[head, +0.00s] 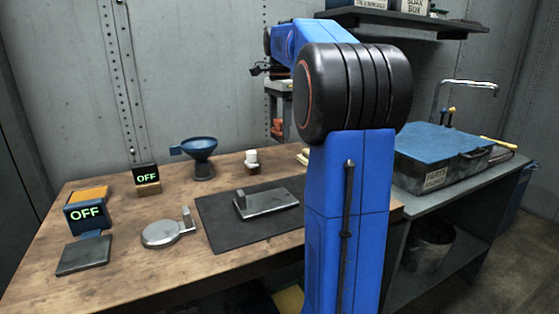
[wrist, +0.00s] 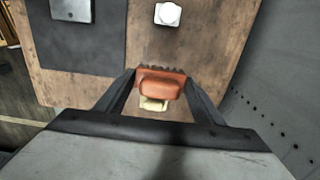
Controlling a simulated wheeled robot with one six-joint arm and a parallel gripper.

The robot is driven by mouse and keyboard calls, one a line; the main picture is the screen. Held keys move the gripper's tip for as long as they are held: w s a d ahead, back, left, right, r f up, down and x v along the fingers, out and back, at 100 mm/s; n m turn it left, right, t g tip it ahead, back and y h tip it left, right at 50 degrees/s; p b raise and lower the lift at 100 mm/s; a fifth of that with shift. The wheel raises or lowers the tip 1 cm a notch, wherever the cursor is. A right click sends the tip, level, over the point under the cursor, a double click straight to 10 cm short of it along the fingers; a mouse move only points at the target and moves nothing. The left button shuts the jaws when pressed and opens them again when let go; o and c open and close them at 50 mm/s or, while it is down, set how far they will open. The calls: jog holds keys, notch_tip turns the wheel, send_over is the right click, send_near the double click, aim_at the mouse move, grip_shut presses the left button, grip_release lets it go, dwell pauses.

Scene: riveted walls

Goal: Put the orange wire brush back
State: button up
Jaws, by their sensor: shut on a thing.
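The orange wire brush (wrist: 161,84) is between the two fingers of my gripper (wrist: 160,90) in the wrist view, with a dark bristly edge along its far side. My gripper is shut on it. In the head view the brush (head: 277,129) shows as a small orange piece below my grey gripper (head: 276,122), left of my arm. It hangs above the back of the wooden workbench (head: 120,210), against the wall. A pale yellow object (wrist: 154,104) shows just below the brush in the wrist view, partly hidden by it.
A white-topped object (head: 251,156) and a blue funnel-like bowl (head: 199,148) stand near the back. A metal block (head: 266,202) lies on the dark mat (head: 222,228). Two OFF displays (head: 86,213) are at left.

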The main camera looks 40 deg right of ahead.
jog(key=shift+f, duration=4.8)
jog(key=o, duration=1.7)
jog(key=shift+f, duration=0.1)
notch_tip(320, 180, up, 12)
jog(key=shift+r, duration=0.15)
